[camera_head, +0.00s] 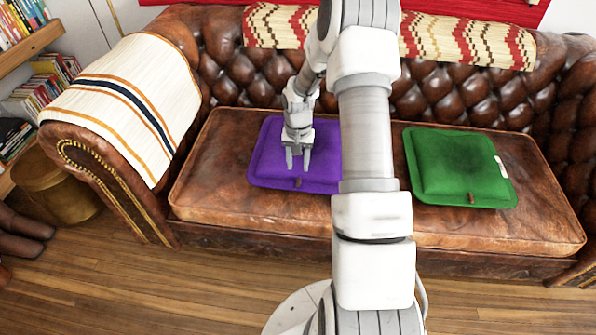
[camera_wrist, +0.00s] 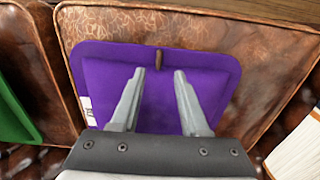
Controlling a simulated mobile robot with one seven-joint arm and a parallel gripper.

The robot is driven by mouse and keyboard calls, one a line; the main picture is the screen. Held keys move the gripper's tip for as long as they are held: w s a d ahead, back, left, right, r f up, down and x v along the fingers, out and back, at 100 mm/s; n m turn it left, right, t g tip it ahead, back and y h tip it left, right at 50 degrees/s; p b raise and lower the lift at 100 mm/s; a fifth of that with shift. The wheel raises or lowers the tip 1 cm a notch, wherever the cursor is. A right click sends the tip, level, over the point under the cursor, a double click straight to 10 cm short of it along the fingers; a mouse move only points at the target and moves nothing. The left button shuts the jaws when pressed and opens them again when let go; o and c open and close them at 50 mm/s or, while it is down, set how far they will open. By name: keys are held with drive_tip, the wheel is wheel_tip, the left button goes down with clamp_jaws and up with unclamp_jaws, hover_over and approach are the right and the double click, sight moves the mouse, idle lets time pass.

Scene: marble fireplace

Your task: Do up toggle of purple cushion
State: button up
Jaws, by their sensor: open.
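The purple cushion (camera_head: 262,165) lies flat on the left part of the brown leather sofa seat. Its small brown toggle (camera_head: 297,183) sits near the middle of its front edge, and it shows at the cushion's upper edge in the wrist view (camera_wrist: 158,59). I cannot tell if the toggle is fastened. My gripper (camera_head: 298,168) points down over the cushion, open and empty. In the wrist view its two fingers (camera_wrist: 160,72) are apart, with the toggle between and just beyond their tips. A pale label shows at the cushion's side in the wrist view (camera_wrist: 87,109).
A green cushion (camera_head: 458,166) with its own brown tab lies to the right on the seat. The tufted backrest (camera_head: 270,82) rises behind, and the left armrest carries a striped cloth (camera_head: 130,105). Bare seat leather (camera_head: 230,208) is free in front of the purple cushion.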

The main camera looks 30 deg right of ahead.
wheel_tip(320, 180, up, 10)
drive_tip(key=p, duration=0.2)
drive_tip(key=shift+f, duration=0.15)
drive_tip(key=s+a+r+n+t+h, duration=0.15)
drive_tip(key=s+a+r, duration=0.25)
drive_tip(key=r, duration=0.6)
drive_tip(key=s+a+r+n+t, duration=0.15)
drive_tip(key=s+a+r, duration=0.25)
drive_tip(key=r, duration=0.6)
drive_tip(key=s+a+r+n+t+y, duration=0.15)
drive_tip(key=s+a+r, duration=0.25)
drive_tip(key=s, duration=0.5)
drive_tip(key=s+a+r+n+t, duration=0.1)
drive_tip(key=s+a+r+n, duration=0.2)
drive_tip(key=s, duration=0.6)
wheel_tip(320, 180, up, 18)
drive_tip(key=p, duration=1.8)
drive_tip(key=shift+w+a+f+m, duration=0.15)
drive_tip(key=shift+w+a+m, duration=0.1)
drive_tip(key=shift+w+m, duration=0.1)
